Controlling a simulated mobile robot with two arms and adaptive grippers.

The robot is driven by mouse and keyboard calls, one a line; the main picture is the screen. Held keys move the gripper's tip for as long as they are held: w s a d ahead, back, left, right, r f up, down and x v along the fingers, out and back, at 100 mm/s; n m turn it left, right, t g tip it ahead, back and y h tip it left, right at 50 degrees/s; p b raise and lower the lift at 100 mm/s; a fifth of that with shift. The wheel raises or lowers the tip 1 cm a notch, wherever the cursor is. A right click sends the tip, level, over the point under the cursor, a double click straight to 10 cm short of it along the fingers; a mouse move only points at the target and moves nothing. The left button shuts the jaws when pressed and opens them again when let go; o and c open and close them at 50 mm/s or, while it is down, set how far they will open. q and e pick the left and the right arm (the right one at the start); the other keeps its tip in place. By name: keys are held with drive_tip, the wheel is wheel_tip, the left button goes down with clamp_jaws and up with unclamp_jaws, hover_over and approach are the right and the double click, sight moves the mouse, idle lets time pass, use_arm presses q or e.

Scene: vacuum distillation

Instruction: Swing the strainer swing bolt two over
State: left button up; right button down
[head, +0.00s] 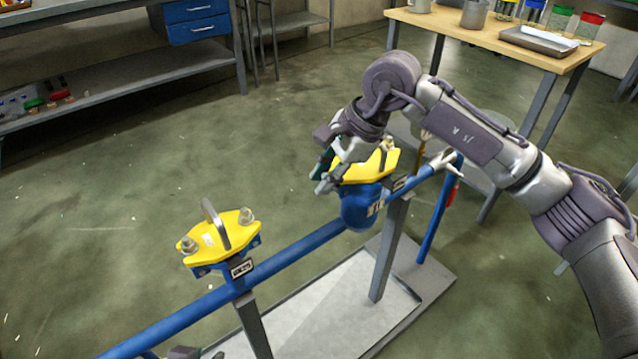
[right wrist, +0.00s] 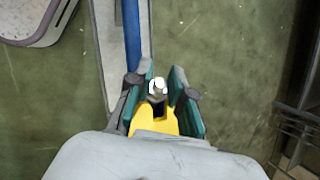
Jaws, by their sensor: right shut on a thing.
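The strainer (head: 362,205) is a blue body on the blue pipe, with a yellow cover (head: 372,167) on top. My right gripper (head: 328,172) is at the left side of this cover. In the right wrist view its green-padded fingers (right wrist: 162,92) stand on both sides of a swing bolt with a bright nut (right wrist: 157,88), shut on it. The bolt sits at the slotted end of the yellow cover (right wrist: 152,122). In the head view the fingers mostly hide this bolt. Another bolt (head: 388,145) shows at the cover's far side.
A second yellow cover (head: 218,238) with a handle and two nuts stands nearer on the pipe (head: 300,250). Posts rise from a base tray (head: 415,310). A wooden table (head: 480,38) is at the back right, a shelf (head: 130,85) at the back left. The left floor is clear.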

drive_tip(key=shift+w+d+r+g+y, duration=0.2)
drive_tip(key=shift+g+y, duration=0.1)
drive_tip(key=shift+y, duration=0.3)
drive_tip(key=c, duration=1.2)
unclamp_jaws()
drive_tip(key=shift+c, duration=0.2)
drive_tip(key=v, duration=1.2)
drive_tip(key=shift+c, duration=0.2)
